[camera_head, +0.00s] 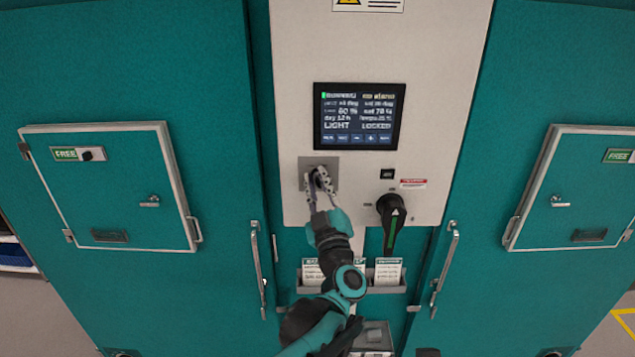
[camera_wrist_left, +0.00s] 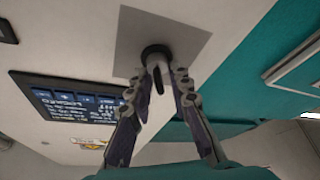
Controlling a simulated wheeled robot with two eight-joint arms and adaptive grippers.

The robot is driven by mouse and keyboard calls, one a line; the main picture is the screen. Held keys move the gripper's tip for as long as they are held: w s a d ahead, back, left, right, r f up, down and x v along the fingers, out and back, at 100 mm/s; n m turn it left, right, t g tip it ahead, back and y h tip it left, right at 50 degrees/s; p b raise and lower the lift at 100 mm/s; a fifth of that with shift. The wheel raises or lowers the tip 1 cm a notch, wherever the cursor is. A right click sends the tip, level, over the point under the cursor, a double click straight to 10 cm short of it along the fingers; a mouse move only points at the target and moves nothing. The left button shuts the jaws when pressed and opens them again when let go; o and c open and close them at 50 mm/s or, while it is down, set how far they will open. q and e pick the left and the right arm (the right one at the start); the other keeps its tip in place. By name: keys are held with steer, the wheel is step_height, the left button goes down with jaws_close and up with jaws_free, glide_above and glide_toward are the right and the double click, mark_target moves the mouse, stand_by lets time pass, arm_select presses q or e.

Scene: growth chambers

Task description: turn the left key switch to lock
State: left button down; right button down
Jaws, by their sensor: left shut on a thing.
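The key switch (camera_head: 320,172) sits on a square grey plate (camera_head: 304,161) at the lower left of the pale centre panel. The fingers cover part of the switch in the head view, and any position marks cannot be read. My right gripper is not in view.
A display (camera_head: 359,116) above reads LIGHT and LOCKED. A black rotary handle (camera_head: 391,209) sticks out to the right, below a small black button (camera_head: 387,174). Teal doors with hatches (camera_head: 120,190) flank the panel. Card holders (camera_head: 388,271) hang below.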

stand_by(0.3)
arm_select(q)
steer(key=c, duration=1.7)
jaws_free()
steer(key=v, duration=1.2)
